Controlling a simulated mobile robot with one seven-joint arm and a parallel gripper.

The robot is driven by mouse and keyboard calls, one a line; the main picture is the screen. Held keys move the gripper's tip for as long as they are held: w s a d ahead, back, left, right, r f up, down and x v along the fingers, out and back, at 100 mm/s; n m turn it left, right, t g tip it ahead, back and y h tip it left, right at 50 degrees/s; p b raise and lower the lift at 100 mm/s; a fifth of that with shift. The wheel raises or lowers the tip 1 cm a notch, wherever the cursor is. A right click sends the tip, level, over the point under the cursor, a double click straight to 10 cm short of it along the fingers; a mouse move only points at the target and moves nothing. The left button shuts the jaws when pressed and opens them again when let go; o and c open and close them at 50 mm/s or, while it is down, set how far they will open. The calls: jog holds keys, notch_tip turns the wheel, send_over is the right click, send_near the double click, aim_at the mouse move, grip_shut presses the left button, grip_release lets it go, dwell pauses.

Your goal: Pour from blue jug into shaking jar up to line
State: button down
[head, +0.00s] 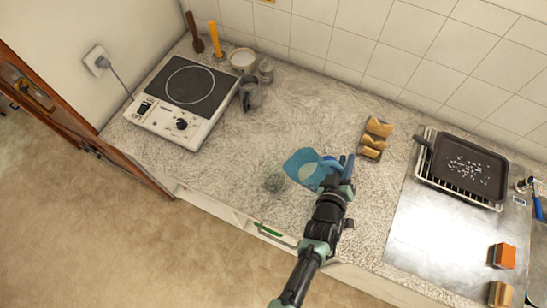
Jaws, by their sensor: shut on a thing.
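The blue jug (298,164) is over the middle of the counter, near its front edge. A paler patch shows inside its mouth, perhaps its contents. My gripper (338,168) is shut on the jug at its right side. A small see-through jar (274,180), which seems to be the shaking jar, stands just left of the jug. The jar's line and fill level are too small to make out. I cannot tell how far the jug is tilted or whether anything flows from it.
A hot plate (185,95) stands at the left, with a grey pitcher (250,95) and a white pot (242,60) near it. A dark pan (468,165) sits on a rack at the right. The counter between is clear.

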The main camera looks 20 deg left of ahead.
aim_at(336, 159)
jog(key=b, duration=0.3)
jog(key=shift+a+r+n+h+b, duration=0.25)
jog(key=shift+a+n+h+b, duration=0.05)
jog(key=shift+a+n, duration=0.1)
jog(key=shift+s+a+r+b, duration=0.1)
jog(key=shift+s+b, duration=0.05)
jog(key=shift+b, duration=0.65)
jog(key=shift+a+r+n+t+h+b, duration=0.2)
jog(key=shift+r+n+b, duration=0.15)
jog(key=shift+r+b, duration=0.3)
jog(key=shift+a+r+n+t+h+b, duration=0.1)
jog(key=shift+a+r+n+t+b, duration=0.1)
jog(key=shift+r+n+b, duration=0.3)
jog(key=shift+s+a+r+n+h+b, duration=0.15)
jog(key=shift+a+r+n+b, duration=0.1)
jog(key=shift+r+b, duration=0.25)
jog(key=shift+s+a+r+n+h+b, duration=0.15)
jog(key=shift+a+r+n+b, duration=0.1)
jog(key=shift+r+b, duration=0.25)
dwell(2.9)
